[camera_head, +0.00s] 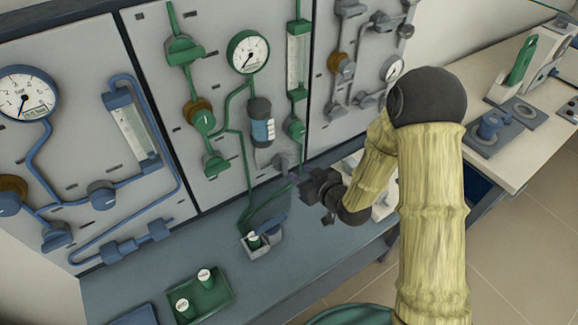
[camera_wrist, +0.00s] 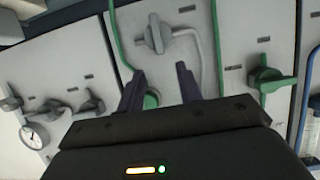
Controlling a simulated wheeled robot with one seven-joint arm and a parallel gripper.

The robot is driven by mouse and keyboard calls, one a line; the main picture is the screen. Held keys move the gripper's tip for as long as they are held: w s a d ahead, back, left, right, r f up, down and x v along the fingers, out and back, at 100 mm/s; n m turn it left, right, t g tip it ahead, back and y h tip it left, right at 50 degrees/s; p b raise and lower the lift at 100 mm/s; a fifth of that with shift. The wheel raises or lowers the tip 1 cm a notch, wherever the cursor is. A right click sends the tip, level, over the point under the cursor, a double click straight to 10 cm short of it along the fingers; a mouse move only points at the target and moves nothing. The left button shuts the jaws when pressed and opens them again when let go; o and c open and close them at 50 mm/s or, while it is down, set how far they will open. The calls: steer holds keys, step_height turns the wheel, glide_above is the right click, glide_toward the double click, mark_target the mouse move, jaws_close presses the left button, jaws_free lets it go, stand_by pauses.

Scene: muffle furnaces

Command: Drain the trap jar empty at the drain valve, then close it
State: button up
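The trap jar (camera_head: 262,124) is a dark-capped cylinder with a blue band, mounted upright on the middle green-piped panel. A grey valve handle (camera_head: 284,162), which looks like the drain valve, sits just below and right of it. In the wrist view a grey valve (camera_wrist: 156,34) shows beyond the fingertips, with a pale tube curving from it. My gripper (camera_head: 312,196) is in front of the panel, below and right of the jar, apart from the valve. In the wrist view my gripper's (camera_wrist: 160,74) two fingers stand apart with nothing held. The jar's liquid level cannot be told.
Below the panel, a small grey holder (camera_head: 273,244) with a green vessel stands on the bench. A green tray (camera_head: 213,298) with two white-topped green containers lies front left. Green valves and pipes (camera_head: 203,121) project from the panel. A white side table (camera_head: 457,82) stands right.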

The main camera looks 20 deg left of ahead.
mark_target(286, 164)
steer(key=x, duration=0.8)
steer(key=shift+f+b, duration=0.1)
steer(key=shift+b, duration=0.2)
steer(key=shift+c, duration=0.3)
jaws_close()
